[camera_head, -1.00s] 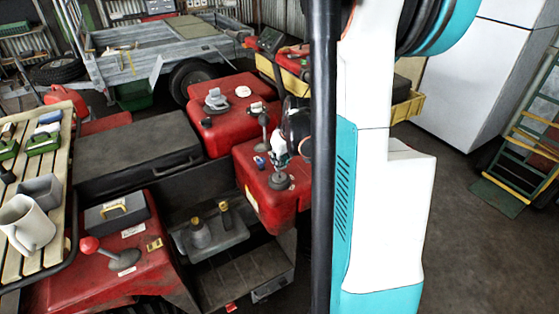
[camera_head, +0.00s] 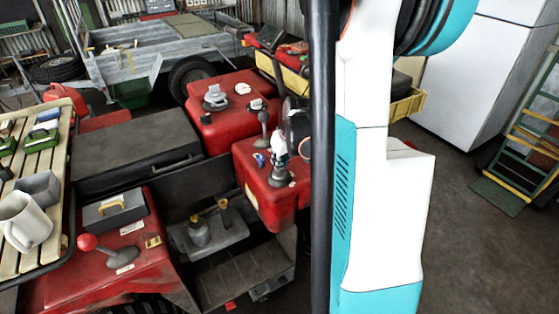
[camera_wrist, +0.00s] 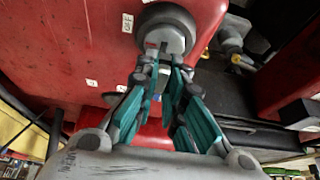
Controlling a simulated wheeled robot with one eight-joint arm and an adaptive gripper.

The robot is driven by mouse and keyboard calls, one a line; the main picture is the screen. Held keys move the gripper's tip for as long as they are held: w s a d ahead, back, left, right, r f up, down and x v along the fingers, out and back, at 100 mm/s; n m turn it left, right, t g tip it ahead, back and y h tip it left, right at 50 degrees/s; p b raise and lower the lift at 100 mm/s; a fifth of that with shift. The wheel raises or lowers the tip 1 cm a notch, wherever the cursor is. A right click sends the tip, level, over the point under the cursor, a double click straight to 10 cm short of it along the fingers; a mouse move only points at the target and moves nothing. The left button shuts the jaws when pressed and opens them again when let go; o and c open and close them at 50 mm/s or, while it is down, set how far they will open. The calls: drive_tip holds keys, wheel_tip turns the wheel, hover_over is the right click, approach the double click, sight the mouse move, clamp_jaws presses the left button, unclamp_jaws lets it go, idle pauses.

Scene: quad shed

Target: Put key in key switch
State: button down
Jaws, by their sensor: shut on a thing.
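The key switch (camera_wrist: 165,30) is a round grey housing with a dark slot on a red panel, beside an "OFF" label, at the top of the wrist view. In the head view it appears as a grey knob (camera_head: 281,179) on the red box. My gripper (camera_wrist: 167,68) points at the slot, its teal-padded fingers close to the face of the switch. It is shut on the key, which is mostly hidden between the fingers. I cannot tell whether the key tip is inside the slot. In the head view my gripper (camera_head: 279,160) is small, just above the switch.
A red-knobbed lever (camera_head: 88,243) stands at the lower left. A slatted rack (camera_head: 60,190) with a white mug (camera_head: 25,220) is at the far left. A black seat (camera_head: 135,150) lies left of the red box. Open floor (camera_head: 465,250) is at the right.

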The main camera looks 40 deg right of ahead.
drive_tip(key=shift+f+b, duration=0.75)
drive_tip(key=shift+f, duration=0.2)
drive_tip(key=c, duration=1.6)
unclamp_jaws()
drive_tip(key=v, duration=1.2)
drive_tip(key=shift+s, duration=0.1)
